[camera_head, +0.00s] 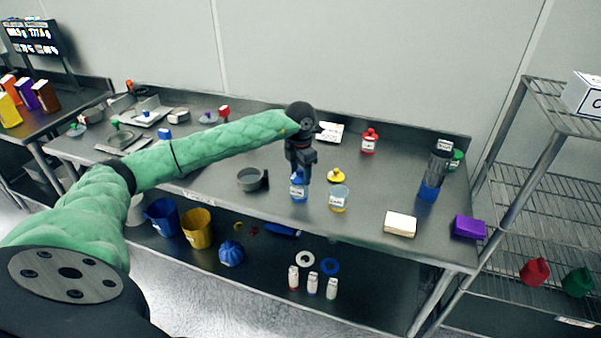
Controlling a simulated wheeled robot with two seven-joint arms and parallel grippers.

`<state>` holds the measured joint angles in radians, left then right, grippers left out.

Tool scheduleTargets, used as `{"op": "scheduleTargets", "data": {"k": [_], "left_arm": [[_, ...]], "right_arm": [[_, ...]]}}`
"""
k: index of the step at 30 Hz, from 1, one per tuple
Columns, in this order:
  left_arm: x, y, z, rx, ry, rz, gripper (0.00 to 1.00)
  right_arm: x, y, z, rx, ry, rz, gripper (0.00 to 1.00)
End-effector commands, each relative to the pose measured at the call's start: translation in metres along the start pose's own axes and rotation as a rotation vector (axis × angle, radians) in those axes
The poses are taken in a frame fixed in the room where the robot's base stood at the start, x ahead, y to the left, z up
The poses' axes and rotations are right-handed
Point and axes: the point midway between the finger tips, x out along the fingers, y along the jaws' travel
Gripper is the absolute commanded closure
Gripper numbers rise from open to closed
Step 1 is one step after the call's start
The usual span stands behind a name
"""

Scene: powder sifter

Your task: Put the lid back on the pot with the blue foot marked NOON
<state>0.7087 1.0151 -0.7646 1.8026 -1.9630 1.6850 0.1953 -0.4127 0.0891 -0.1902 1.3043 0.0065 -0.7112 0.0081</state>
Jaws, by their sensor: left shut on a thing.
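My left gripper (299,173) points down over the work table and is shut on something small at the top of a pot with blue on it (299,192). The thing in its jaws is mostly hidden by the fingers; it looks like a blue lid, at or just above the pot's rim. I cannot tell whether it touches the rim. The pot stands upright near the table's front edge and has a white label, too small to read. Beside it on the right stands a clear pot with a yellow foot (339,199). A yellow lid (336,175) lies behind that pot. My right gripper is not in view.
A grey round pan (252,179) sits left of the pot. A red bottle (369,142), a dark cylinder with a blue base (429,190), a white block (400,224) and a purple box (469,227) stand to the right. Blue (162,218) and yellow (197,228) buckets are on the lower shelf.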

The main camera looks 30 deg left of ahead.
Motion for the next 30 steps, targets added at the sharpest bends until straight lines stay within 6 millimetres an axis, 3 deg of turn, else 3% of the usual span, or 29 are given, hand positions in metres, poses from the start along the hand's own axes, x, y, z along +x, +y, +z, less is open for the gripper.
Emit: {"op": "scheduleTargets", "data": {"k": [30], "left_arm": [[0.0027, 0.0003, 0.0001, 0.0, 0.0, 0.0, 0.69]], "right_arm": [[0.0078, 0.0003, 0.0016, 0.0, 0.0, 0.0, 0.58]]}}
